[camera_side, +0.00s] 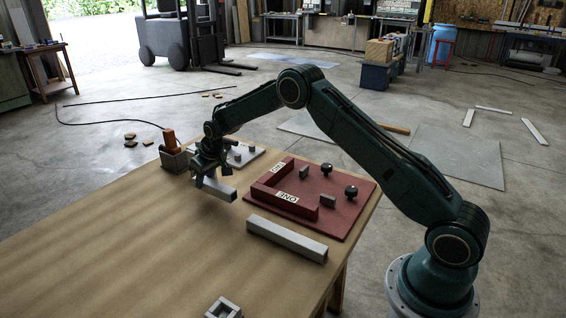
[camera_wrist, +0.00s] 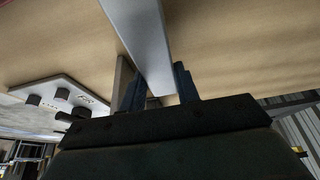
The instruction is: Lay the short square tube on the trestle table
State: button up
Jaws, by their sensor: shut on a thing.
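My gripper (camera_side: 205,174) is at the far part of the wooden trestle table (camera_side: 110,245), pointing down and shut on a grey square tube (camera_side: 222,190). In the wrist view the tube (camera_wrist: 143,40) runs between the two dark fingers (camera_wrist: 158,82) and sticks out well beyond them. In the side view its near end shows open and square, and the gripper hides its other end. The tube is level and very low over the table top; I cannot tell whether it touches. A longer grey square tube (camera_side: 287,239) lies on the table nearer the front right.
A red fixture (camera_side: 310,198) with raised walls, labels and black knobs lies right of my gripper. Behind stand a grey plate with pegs (camera_side: 243,154) and a grey holder (camera_side: 174,160) with an orange-brown piece. A small square grey part (camera_side: 222,308) lies in front. The table's left is clear.

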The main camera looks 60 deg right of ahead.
aim_at(207, 189)
jog(key=shift+f, duration=2.1)
jog(key=shift+f, duration=0.1)
jog(key=o, duration=1.1)
jog(key=shift+f, duration=0.1)
jog(key=shift+v, duration=6.2)
